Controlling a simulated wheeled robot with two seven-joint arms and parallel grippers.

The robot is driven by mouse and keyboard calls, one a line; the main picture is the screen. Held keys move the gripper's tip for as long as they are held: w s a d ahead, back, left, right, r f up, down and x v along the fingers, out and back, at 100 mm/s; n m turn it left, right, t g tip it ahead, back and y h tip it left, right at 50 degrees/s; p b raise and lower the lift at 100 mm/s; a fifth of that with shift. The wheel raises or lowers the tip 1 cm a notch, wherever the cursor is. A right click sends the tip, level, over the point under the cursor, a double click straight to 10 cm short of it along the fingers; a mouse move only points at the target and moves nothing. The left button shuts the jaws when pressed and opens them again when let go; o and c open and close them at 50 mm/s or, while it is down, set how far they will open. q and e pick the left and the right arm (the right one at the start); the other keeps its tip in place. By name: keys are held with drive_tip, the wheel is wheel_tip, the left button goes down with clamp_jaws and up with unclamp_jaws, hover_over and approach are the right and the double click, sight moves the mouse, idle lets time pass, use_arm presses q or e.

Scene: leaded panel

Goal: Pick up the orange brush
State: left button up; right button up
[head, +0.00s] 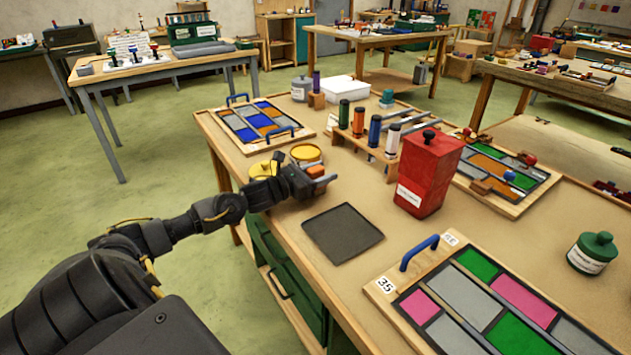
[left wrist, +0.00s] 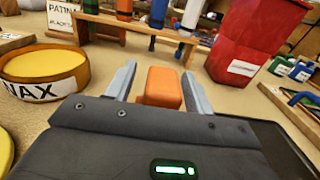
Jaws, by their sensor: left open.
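The orange brush (left wrist: 162,86) shows in the left wrist view as an orange block between the two fingers of my left gripper (left wrist: 158,70). Its near end is hidden behind the gripper body. The fingers are apart, one on each side of it, with a gap at the left finger. In the head view, the orange brush (head: 316,171) shows as a small patch at my left gripper (head: 322,177), near the table's left edge. Most of the brush is hidden there by the gripper. My right gripper is not in view.
Yellow wax tins (head: 305,153) stand just behind the gripper. A rack of coloured tubes (head: 375,130) and a red canister (head: 429,172) stand to the right. A dark mat (head: 343,233) lies in front, and a leaded panel (head: 490,300) is at the near right.

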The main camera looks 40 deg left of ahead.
sight(320, 167)
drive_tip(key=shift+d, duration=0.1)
use_arm(q)
drive_tip(key=c, duration=1.1)
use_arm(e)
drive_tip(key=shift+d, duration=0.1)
use_arm(q)
drive_tip(key=shift+r, duration=0.1)
drive_tip(key=shift+a+r, duration=0.1)
drive_tip(key=shift+r, duration=0.4)
drive_tip(key=shift+s+r+b, duration=0.2)
drive_tip(key=shift+r+b, duration=0.3)
drive_tip(key=shift+r, duration=0.65)
drive_tip(key=shift+s+d+r+p, duration=0.2)
drive_tip(key=shift+s+r+p, duration=0.15)
drive_tip(key=shift+s+r, duration=1.6)
drive_tip(key=shift+s+d+r+p, duration=0.35)
drive_tip(key=shift+s+r, duration=0.9)
drive_tip(key=shift+s, duration=1.35)
drive_tip(key=shift+s+d+r+p, duration=0.1)
drive_tip(key=shift+s+r+p, duration=0.3)
drive_tip(key=shift+s+r, duration=1.55)
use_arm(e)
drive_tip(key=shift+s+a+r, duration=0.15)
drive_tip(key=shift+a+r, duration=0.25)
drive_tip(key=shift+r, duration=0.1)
